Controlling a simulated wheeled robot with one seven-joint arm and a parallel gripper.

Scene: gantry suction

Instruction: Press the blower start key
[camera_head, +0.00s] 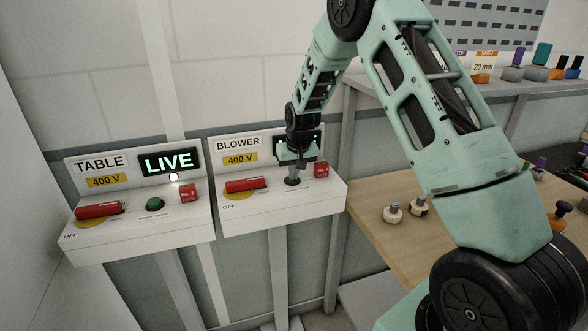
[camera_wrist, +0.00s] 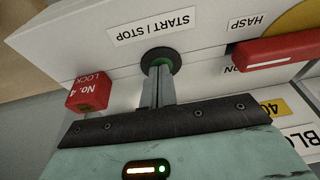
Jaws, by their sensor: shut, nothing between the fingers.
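The blower panel (camera_head: 240,208) is the right one of two white sloped boxes. Its round start key (camera_head: 286,182) is green in a black collar and also shows in the wrist view (camera_wrist: 175,57), below a START / STOP label (camera_wrist: 154,27). My gripper (camera_head: 292,178) is shut and empty, pointing down at this key. In the wrist view its fingertips (camera_wrist: 159,70) overlap the key and hide most of the green. They look to be at or on it; I cannot tell how far it is pressed. My gripper hides most of the blower's dark display.
On the blower panel, a red handle (camera_head: 246,184) lies left of the key and a red No. 4 lock block (camera_head: 321,169) right. The table panel (camera_head: 140,236) shows LIVE (camera_head: 168,162). A wooden bench (camera_head: 375,227) with two pale knobbed parts stands right.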

